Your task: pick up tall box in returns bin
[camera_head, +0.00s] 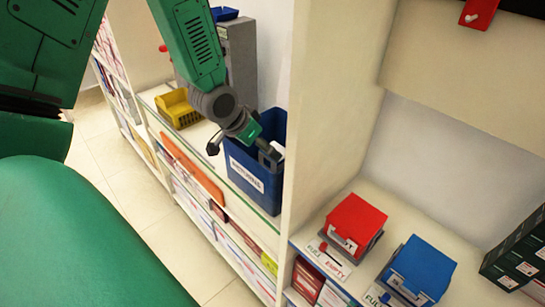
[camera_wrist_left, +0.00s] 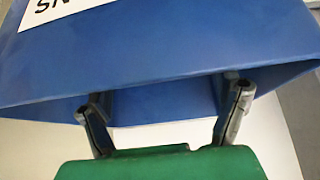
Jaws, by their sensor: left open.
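The returns bin (camera_head: 255,170) is a blue open-topped box with a white label, standing on the shelf in the head view. It also fills the upper part of the left wrist view (camera_wrist_left: 160,60), with part of its label at the top. A small white surface (camera_head: 278,148) shows at the bin's opening beside my gripper; I cannot tell whether it is the tall box. My left gripper (camera_head: 270,152) is at the bin's rim, pointing down. In the left wrist view its fingers (camera_wrist_left: 165,98) are apart with nothing visibly held. My right gripper is not seen.
A yellow basket (camera_head: 178,107) and a grey cabinet (camera_head: 238,60) stand left of and behind the bin. A white upright panel (camera_head: 325,110) is close on the right. Beyond it are a red box (camera_head: 357,220) and a blue box (camera_head: 420,268).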

